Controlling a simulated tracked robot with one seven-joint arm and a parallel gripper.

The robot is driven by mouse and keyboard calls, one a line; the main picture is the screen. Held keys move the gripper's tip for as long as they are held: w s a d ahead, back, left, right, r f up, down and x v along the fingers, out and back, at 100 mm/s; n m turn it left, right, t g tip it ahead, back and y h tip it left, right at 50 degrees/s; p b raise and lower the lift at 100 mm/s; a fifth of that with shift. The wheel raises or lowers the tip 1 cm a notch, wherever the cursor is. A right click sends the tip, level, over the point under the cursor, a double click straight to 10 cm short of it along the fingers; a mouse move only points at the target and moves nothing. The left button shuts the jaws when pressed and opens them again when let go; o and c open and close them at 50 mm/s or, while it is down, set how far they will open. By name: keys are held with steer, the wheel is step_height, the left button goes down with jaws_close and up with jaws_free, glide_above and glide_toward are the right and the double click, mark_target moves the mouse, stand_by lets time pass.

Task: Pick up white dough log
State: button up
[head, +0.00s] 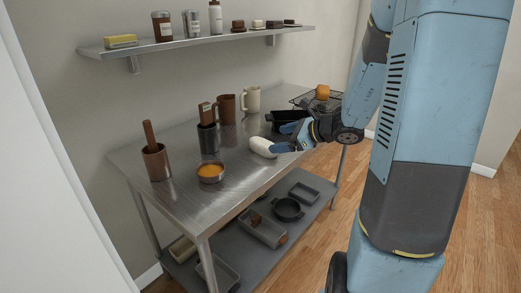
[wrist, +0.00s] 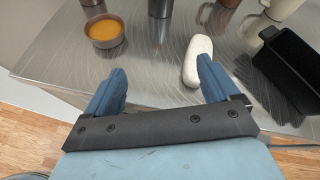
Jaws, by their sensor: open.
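The white dough log (head: 262,147) lies on the metal table near its front edge. It also shows in the wrist view (wrist: 196,62), just beyond my right fingertip, which covers part of its near end. My gripper (head: 282,148) is open and empty, low over the table's front edge, pointing toward the log. In the wrist view my gripper (wrist: 161,75) has its fingers wide apart, with bare table between them. The log lies by the right finger, not midway between the fingers. I cannot tell whether the finger touches it.
A bowl of orange contents (head: 210,173) stands left of the log, and a dark container (head: 208,140) behind it. A black loaf pan (wrist: 290,62) is close on the right. A brown pitcher (head: 226,109) and cream pitcher (head: 251,99) stand at the back. A shelf (head: 200,39) hangs above.

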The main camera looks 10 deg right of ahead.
steer(key=w+d+f+m+t+h, duration=0.2)
steer(key=w+d+f+m, duration=0.1)
steer(key=d+f+m, duration=0.15)
glide_toward(266, 143)
steer(key=shift+m, duration=0.45)
steer(key=x, duration=0.5)
steer(key=shift+d, duration=0.15)
steer(key=shift+x, duration=2.6)
steer(key=shift+s, duration=0.15)
steer(key=shift+c, duration=0.3)
steer(key=c, duration=1.1)
